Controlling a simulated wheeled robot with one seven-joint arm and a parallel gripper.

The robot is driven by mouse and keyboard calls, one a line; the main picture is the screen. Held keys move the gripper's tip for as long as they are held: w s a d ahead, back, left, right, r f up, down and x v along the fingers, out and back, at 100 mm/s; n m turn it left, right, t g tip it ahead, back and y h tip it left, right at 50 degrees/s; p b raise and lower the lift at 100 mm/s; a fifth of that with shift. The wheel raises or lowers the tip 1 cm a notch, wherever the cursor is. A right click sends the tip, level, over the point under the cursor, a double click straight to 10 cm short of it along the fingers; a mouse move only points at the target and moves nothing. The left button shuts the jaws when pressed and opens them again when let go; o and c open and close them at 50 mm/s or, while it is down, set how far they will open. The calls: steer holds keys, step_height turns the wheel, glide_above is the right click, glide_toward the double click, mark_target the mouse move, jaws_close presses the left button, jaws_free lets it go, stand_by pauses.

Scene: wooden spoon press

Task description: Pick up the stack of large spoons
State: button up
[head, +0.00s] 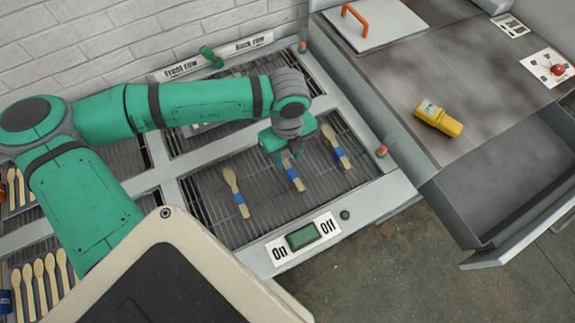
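Three wooden spoons or spoon stacks with blue bands lie on the front metal grate (265,205). The left one (232,182) lies clear of my arm. The middle one (293,174) lies under my gripper, which covers its upper end. The right one (335,147) lies just right of my gripper. I cannot tell how thick each stack is. My green gripper (286,158) points down over the middle one. Its fingertips are small and partly hidden, so I cannot tell whether they are open or touch the wood.
At right are a grey worktop (400,75) with a yellow device (438,118) and an open drawer (500,190). A brick wall (100,45) is behind.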

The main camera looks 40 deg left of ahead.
mark_target(287, 165)
steer(key=shift+s+f, duration=0.15)
steer(key=shift+f, duration=2.45)
jaws_close()
